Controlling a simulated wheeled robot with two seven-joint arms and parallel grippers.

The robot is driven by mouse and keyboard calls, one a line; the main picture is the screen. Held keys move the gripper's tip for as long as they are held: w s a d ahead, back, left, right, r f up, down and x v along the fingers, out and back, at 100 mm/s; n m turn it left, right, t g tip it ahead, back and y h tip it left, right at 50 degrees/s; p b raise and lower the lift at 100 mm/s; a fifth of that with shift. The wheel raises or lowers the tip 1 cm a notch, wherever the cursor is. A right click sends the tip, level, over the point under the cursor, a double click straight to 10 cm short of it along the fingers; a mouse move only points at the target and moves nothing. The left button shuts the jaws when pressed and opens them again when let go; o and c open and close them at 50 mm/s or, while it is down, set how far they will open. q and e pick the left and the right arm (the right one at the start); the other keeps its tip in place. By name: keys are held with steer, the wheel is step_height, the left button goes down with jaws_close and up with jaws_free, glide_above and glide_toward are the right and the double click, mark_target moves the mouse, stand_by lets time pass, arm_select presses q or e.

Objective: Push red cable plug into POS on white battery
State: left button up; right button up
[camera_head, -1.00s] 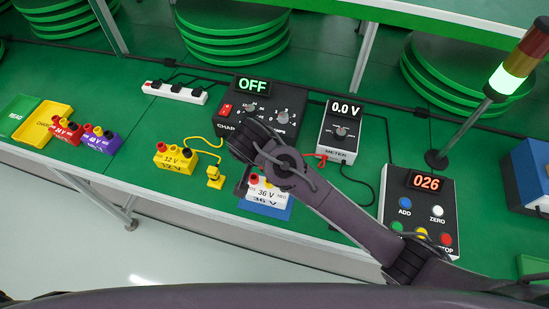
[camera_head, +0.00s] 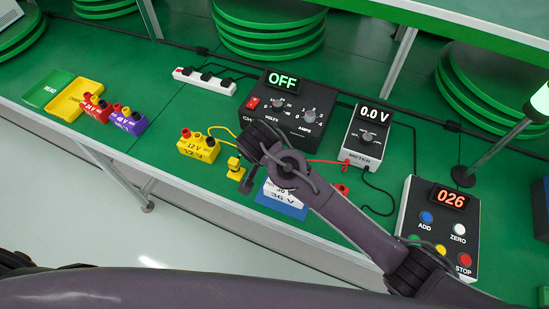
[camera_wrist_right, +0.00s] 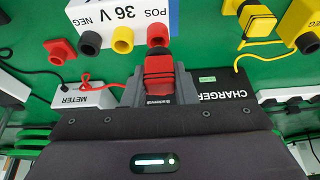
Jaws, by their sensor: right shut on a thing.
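The white 36 V battery (camera_head: 283,193) stands on a blue mat (camera_head: 281,207), partly hidden by my right arm in the head view. In the right wrist view the battery (camera_wrist_right: 122,14) shows a red terminal (camera_wrist_right: 158,33) at POS, a yellow terminal (camera_wrist_right: 123,39) and a black terminal (camera_wrist_right: 90,42) at NEG. My right gripper (camera_wrist_right: 159,92) is shut on a red plug (camera_wrist_right: 159,68). The plug's tip is right at the red terminal, roughly in line with it; I cannot tell whether they touch. My left gripper is not in view.
The meter (camera_head: 366,138) reads 0.0 V; a red cable (camera_head: 325,161) runs from it behind my arm. The charger (camera_head: 290,115) shows OFF. A yellow battery (camera_head: 199,145) and yellow plug (camera_head: 236,170) stand left. The button box (camera_head: 440,225) stands right.

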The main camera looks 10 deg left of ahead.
steer(key=shift+r, duration=0.1)
stand_by(0.6)
steer(key=shift+p, duration=0.35)
stand_by(0.4)
steer(key=shift+p, duration=0.5)
steer(key=shift+p, duration=0.35)
steer(key=shift+f, duration=1.05)
stand_by(1.2)
steer(key=shift+p, duration=0.5)
stand_by(0.5)
